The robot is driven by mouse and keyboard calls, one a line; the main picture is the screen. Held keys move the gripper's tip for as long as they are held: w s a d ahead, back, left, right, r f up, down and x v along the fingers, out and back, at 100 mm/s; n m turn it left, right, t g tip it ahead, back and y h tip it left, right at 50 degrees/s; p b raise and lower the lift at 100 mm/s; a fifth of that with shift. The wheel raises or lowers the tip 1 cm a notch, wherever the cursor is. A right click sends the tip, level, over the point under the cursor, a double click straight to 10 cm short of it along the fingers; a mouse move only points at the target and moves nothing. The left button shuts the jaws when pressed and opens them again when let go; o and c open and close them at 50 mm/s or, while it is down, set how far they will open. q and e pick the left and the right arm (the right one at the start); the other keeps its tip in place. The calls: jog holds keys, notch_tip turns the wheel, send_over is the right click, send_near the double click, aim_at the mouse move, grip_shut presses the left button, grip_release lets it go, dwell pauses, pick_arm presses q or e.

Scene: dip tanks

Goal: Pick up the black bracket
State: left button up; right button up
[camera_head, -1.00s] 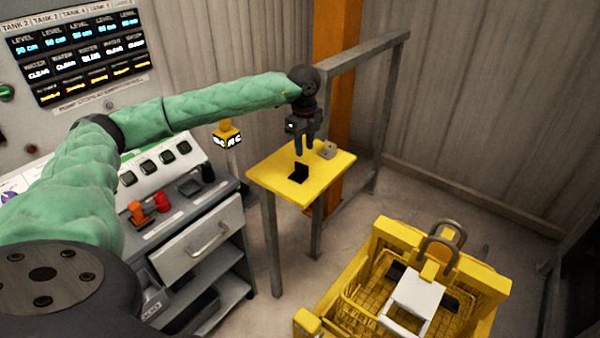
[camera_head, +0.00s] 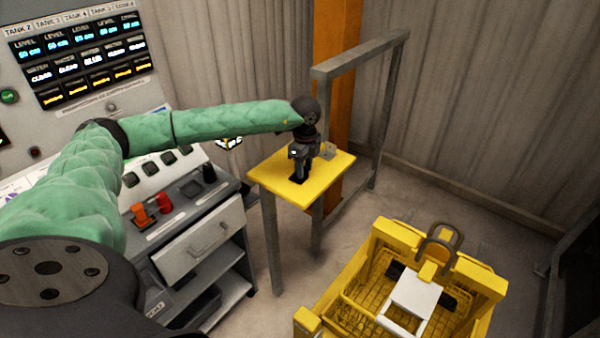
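The black bracket (camera_head: 295,181) lies on the small yellow table (camera_head: 270,174), mostly hidden behind my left gripper; only a dark part of it shows. My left gripper (camera_head: 299,174) points down right over the bracket, with its fingers low at the tabletop. The fingers are too small and dark to tell whether they are open or shut, or whether they touch the bracket. My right gripper is not in view.
A yellow basket carrier (camera_head: 385,240) stands at the lower right. A grey cabinet (camera_head: 235,270) with a drawer is at the left.

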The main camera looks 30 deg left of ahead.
pick_arm(q)
jog(key=shift+f, duration=0.15)
grip_shut()
